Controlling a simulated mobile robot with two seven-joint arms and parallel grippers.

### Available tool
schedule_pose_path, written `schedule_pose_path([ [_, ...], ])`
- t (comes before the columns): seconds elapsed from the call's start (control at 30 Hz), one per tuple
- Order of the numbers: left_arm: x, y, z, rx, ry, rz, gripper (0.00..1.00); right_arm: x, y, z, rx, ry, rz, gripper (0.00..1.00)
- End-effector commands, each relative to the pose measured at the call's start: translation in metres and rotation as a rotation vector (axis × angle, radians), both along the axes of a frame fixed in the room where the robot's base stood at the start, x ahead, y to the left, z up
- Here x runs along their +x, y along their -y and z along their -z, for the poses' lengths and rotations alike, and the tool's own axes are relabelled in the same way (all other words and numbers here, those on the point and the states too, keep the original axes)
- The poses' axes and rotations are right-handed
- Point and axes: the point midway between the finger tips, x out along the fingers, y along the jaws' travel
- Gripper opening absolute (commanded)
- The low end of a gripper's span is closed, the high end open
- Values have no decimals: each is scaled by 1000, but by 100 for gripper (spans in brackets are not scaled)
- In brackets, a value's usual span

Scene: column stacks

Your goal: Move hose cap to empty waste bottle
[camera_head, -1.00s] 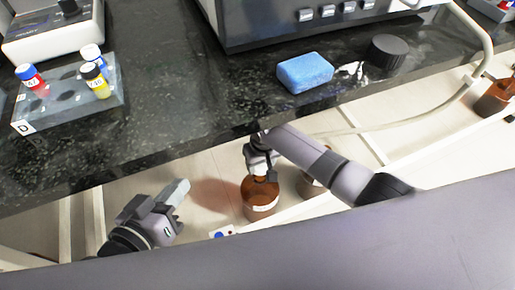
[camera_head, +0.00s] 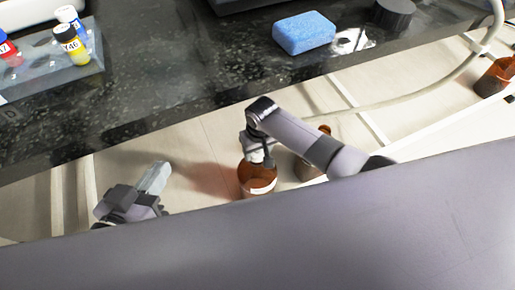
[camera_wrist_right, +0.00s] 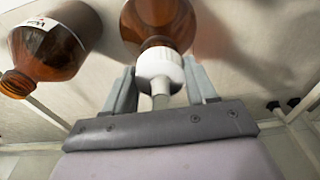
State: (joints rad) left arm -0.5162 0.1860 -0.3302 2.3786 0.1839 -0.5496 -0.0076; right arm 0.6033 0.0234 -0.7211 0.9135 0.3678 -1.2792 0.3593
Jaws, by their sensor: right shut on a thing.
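My right gripper (camera_wrist_right: 160,80) is shut on the white hose cap (camera_wrist_right: 158,64), with a finger on each side and a pale hose stub below. The cap lines up with the mouth of a brown bottle (camera_wrist_right: 158,20); I cannot tell if it is seated or just touching. In the head view my right gripper (camera_head: 258,152) is over this bottle (camera_head: 258,184), below the counter edge.
The dark counter (camera_head: 190,75) holds a blue sponge (camera_head: 304,33), a black cap-like item (camera_head: 394,13) and a vial rack (camera_head: 75,78). A pale hose (camera_head: 440,90) curves down at right. Another brown container (camera_head: 495,78) stands far right. White frame bars cross the floor.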

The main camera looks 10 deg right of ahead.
Motion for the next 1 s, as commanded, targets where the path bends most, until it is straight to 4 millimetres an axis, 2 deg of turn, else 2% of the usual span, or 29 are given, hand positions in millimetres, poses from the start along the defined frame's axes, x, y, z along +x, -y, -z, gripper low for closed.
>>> schedule_pose_path([
  [1.0, 0, 0, -5, 0, -2, 1, 0, -2, 0, 2, 0, 0, 0, 27],
])
